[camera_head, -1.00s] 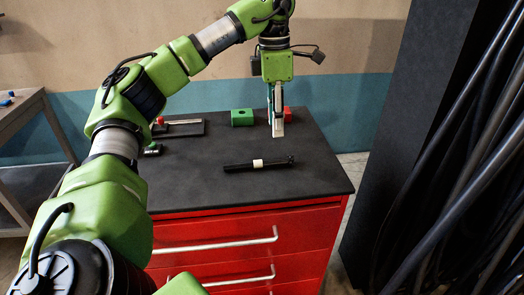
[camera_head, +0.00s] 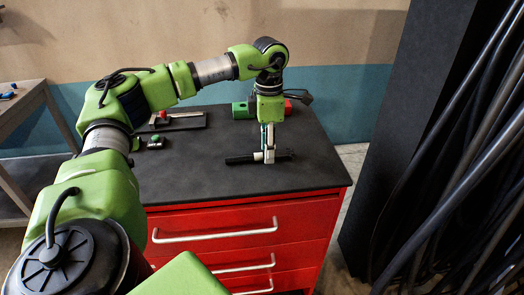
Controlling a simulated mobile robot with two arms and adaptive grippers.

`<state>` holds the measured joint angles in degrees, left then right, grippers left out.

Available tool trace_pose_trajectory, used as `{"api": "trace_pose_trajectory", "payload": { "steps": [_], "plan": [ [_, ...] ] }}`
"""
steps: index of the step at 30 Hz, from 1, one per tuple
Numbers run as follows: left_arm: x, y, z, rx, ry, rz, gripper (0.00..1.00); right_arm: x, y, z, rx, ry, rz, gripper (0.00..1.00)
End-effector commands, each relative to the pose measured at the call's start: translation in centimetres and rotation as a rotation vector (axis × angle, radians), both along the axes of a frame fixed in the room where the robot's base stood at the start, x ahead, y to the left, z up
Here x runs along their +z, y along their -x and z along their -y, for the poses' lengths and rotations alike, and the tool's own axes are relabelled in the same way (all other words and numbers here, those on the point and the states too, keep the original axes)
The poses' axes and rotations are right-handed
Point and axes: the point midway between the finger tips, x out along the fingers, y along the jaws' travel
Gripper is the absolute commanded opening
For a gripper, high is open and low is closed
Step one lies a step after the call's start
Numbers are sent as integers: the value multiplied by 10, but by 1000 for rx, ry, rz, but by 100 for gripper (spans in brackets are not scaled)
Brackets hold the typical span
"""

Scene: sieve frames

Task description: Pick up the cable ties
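The cable ties (camera_head: 240,160) are a thin black bundle lying flat near the middle of the dark cabinet top. Their left end and a short right end show; the white band around their middle is hidden behind my gripper or blends with it. My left gripper (camera_head: 268,158) points straight down at the middle of the bundle, with its fingertips at the bundle's height. I see the fingers edge-on, so whether they are open or shut on the bundle is unclear. My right gripper is not in view.
The red drawer cabinet (camera_head: 240,225) has a dark top (camera_head: 190,185). A green block (camera_head: 240,110) and a red piece (camera_head: 288,107) stand behind the gripper. A dark tray (camera_head: 190,122) and a small green-black item (camera_head: 156,142) lie at the left. Thick black cables (camera_head: 470,180) hang at the right.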

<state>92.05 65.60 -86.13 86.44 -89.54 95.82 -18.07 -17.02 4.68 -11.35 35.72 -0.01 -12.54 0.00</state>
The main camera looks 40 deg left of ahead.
Motion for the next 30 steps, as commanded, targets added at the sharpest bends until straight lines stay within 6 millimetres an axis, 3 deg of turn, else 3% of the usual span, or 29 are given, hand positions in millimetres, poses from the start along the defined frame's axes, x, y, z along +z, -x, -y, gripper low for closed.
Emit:
{"api": "trace_pose_trajectory", "payload": {
  "steps": [4,10,11,15,30],
  "plan": [
    [-12,0,0,1,0,0,34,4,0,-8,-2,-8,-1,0],
    [-13,0,0,1,1,1,34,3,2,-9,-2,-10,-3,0],
    [-13,0,0,1,1,1,32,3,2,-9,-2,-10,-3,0],
    [-13,0,0,1,1,1,0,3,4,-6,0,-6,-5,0],
    [-5,-1,0,1,1,3,0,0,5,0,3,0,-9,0]
  ]
}}
